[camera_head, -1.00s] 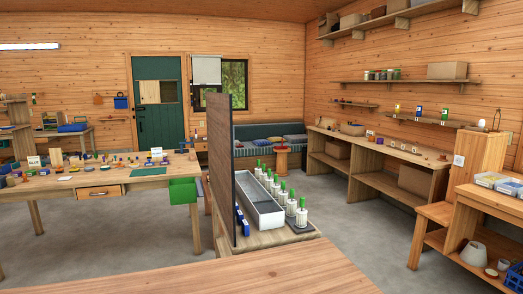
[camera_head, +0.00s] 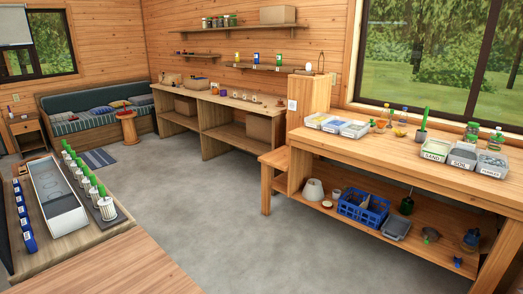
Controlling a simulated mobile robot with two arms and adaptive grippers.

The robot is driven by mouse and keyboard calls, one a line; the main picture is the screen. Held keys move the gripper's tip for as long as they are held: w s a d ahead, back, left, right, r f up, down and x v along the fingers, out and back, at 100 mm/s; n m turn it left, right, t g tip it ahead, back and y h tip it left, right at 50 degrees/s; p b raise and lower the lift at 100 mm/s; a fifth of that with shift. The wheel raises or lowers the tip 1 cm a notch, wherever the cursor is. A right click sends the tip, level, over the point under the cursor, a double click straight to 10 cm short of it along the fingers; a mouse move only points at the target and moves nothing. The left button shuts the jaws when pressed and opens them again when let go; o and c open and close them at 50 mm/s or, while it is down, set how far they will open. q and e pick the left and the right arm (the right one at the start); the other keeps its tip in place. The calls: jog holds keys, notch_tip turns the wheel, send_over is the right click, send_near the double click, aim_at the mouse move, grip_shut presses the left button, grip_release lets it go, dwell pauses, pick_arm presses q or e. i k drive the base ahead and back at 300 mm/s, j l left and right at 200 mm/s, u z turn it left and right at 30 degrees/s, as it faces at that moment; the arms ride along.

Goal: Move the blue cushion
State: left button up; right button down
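Several small cushions lie in a row on the striped seat of a green-backed corner bench (camera_head: 90,100) at the far left of the head view. A bluish cushion (camera_head: 101,110) is near the middle of the row, and another bluish one (camera_head: 140,100) is at its right end. They are small and far off, so I cannot tell for sure which is the blue cushion. Neither of my grippers is in view.
A red-topped round stool (camera_head: 126,115) stands before the bench, by a striped rug (camera_head: 98,158). A planter table (camera_head: 95,240) is near left. A workbench (camera_head: 400,160) with trays and a blue crate (camera_head: 362,209) lines the right. The grey floor (camera_head: 230,205) between is clear.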

aim_at(102, 111)
jog(key=i+l+z, duration=0.35)
jog(key=i+z, duration=0.35)
jog(key=i+l, duration=0.05)
jog(key=i, duration=0.05)
